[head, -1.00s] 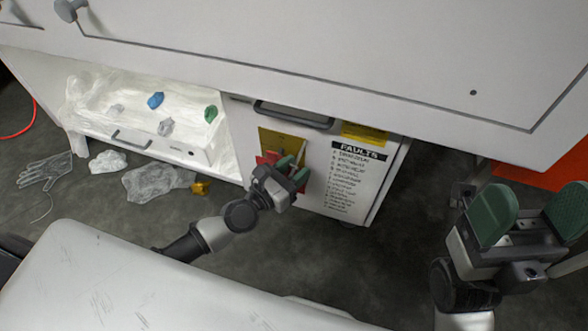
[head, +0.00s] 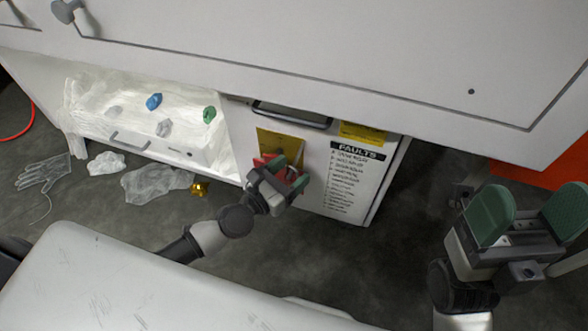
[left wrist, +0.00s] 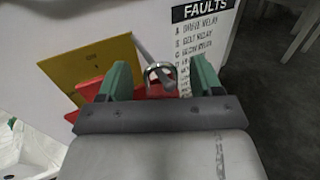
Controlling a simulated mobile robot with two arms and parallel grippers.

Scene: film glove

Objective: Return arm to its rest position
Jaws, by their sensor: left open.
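My left gripper (head: 289,172) is open in front of a white cabinet, close to a red part (head: 264,160) on a yellow plate (head: 281,143). In the left wrist view, the green fingers of my left gripper (left wrist: 162,78) stand apart. A metal ring with a grey rod (left wrist: 160,73) shows between them; I cannot tell whether a finger touches it. The red part (left wrist: 88,90) is partly hidden behind the left finger. My right gripper (head: 530,207) is at the right of the head view, with its green pads wide apart and nothing between them.
A lit recess with a drawer (head: 130,141) holds blue, green and pale crumpled pieces. A clear glove (head: 43,172), crumpled film (head: 155,183) and a small gold piece (head: 200,189) lie on the floor. A white overhang (head: 330,50) spans above. A white surface (head: 120,280) fills the front left.

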